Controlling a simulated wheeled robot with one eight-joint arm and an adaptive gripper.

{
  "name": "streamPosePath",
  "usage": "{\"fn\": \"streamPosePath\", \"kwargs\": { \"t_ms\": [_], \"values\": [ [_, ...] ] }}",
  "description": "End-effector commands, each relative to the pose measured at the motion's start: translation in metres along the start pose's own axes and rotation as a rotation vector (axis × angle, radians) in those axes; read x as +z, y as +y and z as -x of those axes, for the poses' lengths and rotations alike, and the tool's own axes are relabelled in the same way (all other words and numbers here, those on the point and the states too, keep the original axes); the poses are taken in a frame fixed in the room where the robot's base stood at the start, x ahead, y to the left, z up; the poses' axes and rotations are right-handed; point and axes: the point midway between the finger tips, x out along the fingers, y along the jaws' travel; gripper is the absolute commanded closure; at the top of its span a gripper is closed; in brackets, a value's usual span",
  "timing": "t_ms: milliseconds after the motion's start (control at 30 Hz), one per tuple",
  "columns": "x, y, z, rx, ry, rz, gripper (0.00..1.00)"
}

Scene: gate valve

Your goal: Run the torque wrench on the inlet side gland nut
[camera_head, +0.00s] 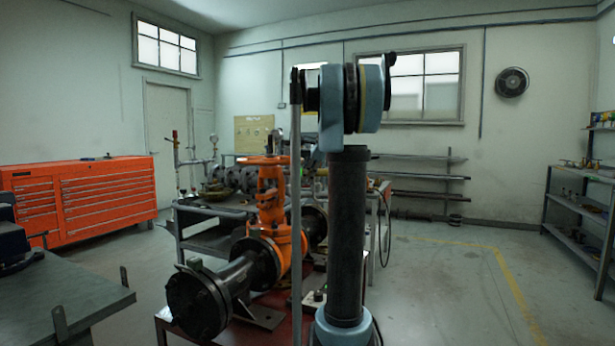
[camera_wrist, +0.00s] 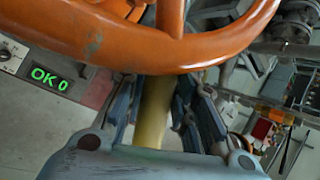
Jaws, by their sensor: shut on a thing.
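The orange gate valve (camera_head: 270,205) with black flanged pipe ends stands on a red-topped stand (camera_head: 160,318). Its orange handwheel (camera_wrist: 150,48) runs close across the top of the wrist view. My gripper (camera_wrist: 165,112) is just below the rim in that view, shut on a yellow bar (camera_wrist: 152,110) between its fingers. The bar looks like the torque wrench's handle; its far end is hidden behind the wheel. I cannot make out the inlet side gland nut in either view. In the head view my arm hides the gripper.
A display (camera_wrist: 50,78) reads "OK 0" in green, left of the gripper. A cluttered workbench (camera_head: 215,212) stands behind the valve. An orange tool chest (camera_head: 105,190) is at the left, shelves (camera_head: 585,205) at the right. The right floor is clear.

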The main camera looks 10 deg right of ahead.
Motion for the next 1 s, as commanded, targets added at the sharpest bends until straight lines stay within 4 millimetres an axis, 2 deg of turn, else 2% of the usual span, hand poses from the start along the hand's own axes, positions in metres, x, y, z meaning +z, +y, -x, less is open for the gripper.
{"fn": "streamPosePath", "kwargs": {
  "t_ms": [600,1000],
  "values": [
    [-0.005,0.007,-0.013,-0.001,0.0,0.0,1.0],
    [-0.006,0.008,-0.015,-0.001,0.0,0.0,1.0]
  ]
}}
